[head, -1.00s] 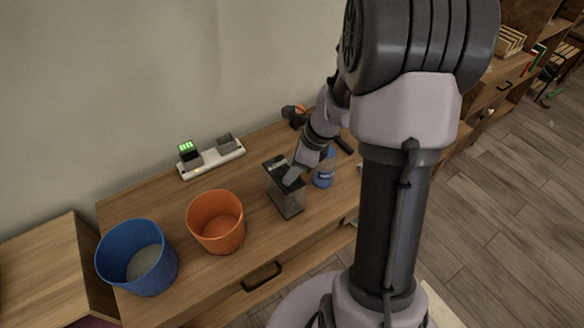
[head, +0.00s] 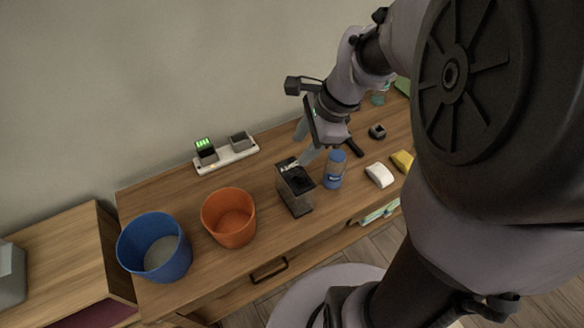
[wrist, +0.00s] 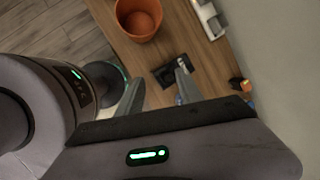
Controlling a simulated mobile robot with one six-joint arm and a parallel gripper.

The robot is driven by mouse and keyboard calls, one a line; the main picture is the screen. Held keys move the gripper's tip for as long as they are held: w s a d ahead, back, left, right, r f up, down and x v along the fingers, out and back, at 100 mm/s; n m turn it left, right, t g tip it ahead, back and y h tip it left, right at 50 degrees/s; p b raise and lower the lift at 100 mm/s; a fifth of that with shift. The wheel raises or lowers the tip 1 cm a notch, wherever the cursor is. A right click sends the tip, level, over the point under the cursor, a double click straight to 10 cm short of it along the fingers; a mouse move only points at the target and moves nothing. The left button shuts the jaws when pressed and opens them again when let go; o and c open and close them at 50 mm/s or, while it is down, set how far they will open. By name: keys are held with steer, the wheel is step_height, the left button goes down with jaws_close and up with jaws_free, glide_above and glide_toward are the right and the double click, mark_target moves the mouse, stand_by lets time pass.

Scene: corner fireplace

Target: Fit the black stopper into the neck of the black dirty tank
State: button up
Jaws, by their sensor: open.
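The dirty tank (head: 297,200) stands upright on the wooden desk, a smoky clear box with a black top. A dark round piece (head: 301,180), which looks like the black stopper, shows on that top at the neck. I cannot tell how deep it sits. My gripper (head: 303,144) is open with nothing between its fingers, above and behind the tank; one fingertip overlaps the tank's back edge in the picture. In the wrist view the tank's black top (wrist: 166,76) lies below and between the spread fingers, and my gripper (wrist: 160,74) is apart from it.
A blue bottle (head: 335,170) stands just right of the tank. An orange bucket (head: 229,218) and a blue bucket (head: 154,248) stand left. A white charger base (head: 228,160) lies along the wall. A white item (head: 380,175) and a yellow item (head: 402,161) lie at right.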

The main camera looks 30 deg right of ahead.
steer(key=s+a+r+n+t, duration=0.1)
steer(key=s+a+r+n, duration=0.3)
steer(key=s+a+n, duration=0.3)
steer(key=s+a+r+n+t, duration=0.25)
steer(key=s+a+n, duration=0.4)
steer(key=n, duration=0.35)
steer(key=shift+g+h, duration=0.3)
steer(key=shift+g, duration=0.15)
steer(key=f+b, duration=0.3)
steer(key=b, duration=0.1)
steer(key=f+b, duration=0.2)
steer(key=shift+w+a+f+b, duration=0.2)
steer(key=shift+w+f+b, duration=0.1)
steer(key=shift+w, duration=0.1)
